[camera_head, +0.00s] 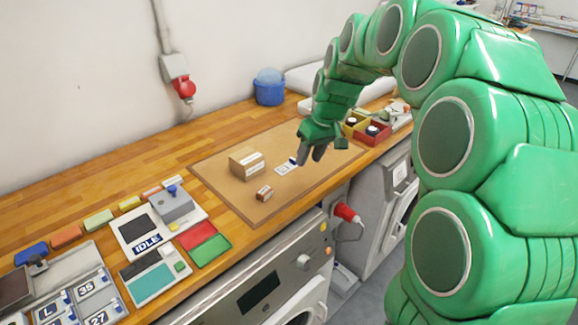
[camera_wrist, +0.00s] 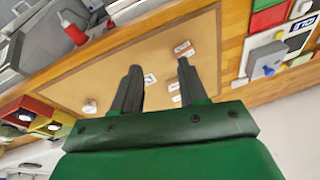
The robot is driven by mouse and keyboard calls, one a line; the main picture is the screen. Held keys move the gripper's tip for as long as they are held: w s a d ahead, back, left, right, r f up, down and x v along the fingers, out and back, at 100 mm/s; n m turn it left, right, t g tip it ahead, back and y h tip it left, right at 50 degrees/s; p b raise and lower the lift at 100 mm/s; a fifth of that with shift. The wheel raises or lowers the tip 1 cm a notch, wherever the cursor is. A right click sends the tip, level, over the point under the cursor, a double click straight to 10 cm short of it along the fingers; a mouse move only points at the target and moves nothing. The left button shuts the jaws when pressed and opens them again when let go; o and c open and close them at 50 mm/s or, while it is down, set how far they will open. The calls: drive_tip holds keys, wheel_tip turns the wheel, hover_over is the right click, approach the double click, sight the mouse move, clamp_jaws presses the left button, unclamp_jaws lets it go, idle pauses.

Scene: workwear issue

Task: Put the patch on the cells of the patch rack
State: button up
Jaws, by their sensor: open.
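A small white printed card (camera_head: 286,168), which looks like the patch, lies flat on the brown mat (camera_head: 222,186). It has a dark blue part by its far end. In the wrist view the white card (camera_wrist: 149,79) shows between my fingers, beyond them on the mat. My gripper (camera_head: 310,158) is open and empty, just right of the card and seemingly above the mat; it also shows in the wrist view (camera_wrist: 158,66). A grey rack-like board (camera_head: 108,312) with cells marked L, 35 and 27 is at the lower left, partly cut off; it may be the patch rack.
A cardboard box (camera_head: 246,162) and a smaller box (camera_head: 264,194) stand on the mat. Left are an IDLE panel (camera_head: 142,232) and red and green pads (camera_head: 210,250). Red and yellow bins (camera_head: 374,134) stand right, a blue bucket (camera_head: 269,92) at the back.

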drive_tip(key=n+t, duration=0.2)
approach(293, 159)
drive_tip(key=shift+y, duration=0.3)
drive_tip(key=shift+d+x, duration=0.2)
drive_tip(key=shift+x, duration=4.1)
drive_tip(key=shift+w, duration=0.1)
clamp_jaws()
